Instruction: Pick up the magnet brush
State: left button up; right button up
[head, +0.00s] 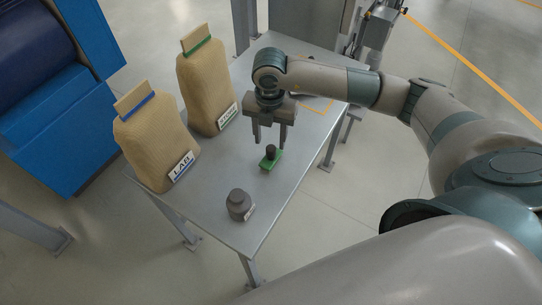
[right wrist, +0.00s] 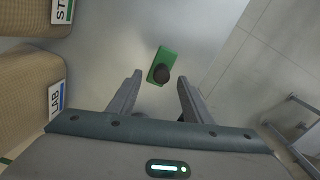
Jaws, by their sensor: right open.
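The magnet brush (head: 270,161) is a small green block with a dark round knob on top. It rests on the metal table toward its right edge. It also shows in the right wrist view (right wrist: 158,59), ahead of the fingertips. My right gripper (head: 269,142) is open and empty, pointing down just above and behind the brush in the head view. Its two fingers also show in the right wrist view (right wrist: 158,78), spread apart with nothing between them. I cannot tell the exact height gap. My left gripper is not in view.
A tan sack labelled LAB (head: 153,135) and another sack with a green band (head: 205,90) stand on the left of the table (head: 215,205). A dark grey weight-like object (head: 238,203) stands near the front corner. A blue machine (head: 60,150) is at the left.

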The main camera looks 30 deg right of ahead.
aim_at(271, 147)
jog(key=shift+f+p, duration=0.25)
jog(key=shift+p, duration=0.05)
jog(key=f, duration=0.1)
jog(key=f+p, duration=0.1)
jog(key=f, duration=0.1)
jog(key=shift+s+d+p, duration=0.1)
jog(key=shift+s+p, duration=0.1)
jog(key=shift+p, duration=0.1)
jog(key=shift+f, duration=0.65)
grip_shut()
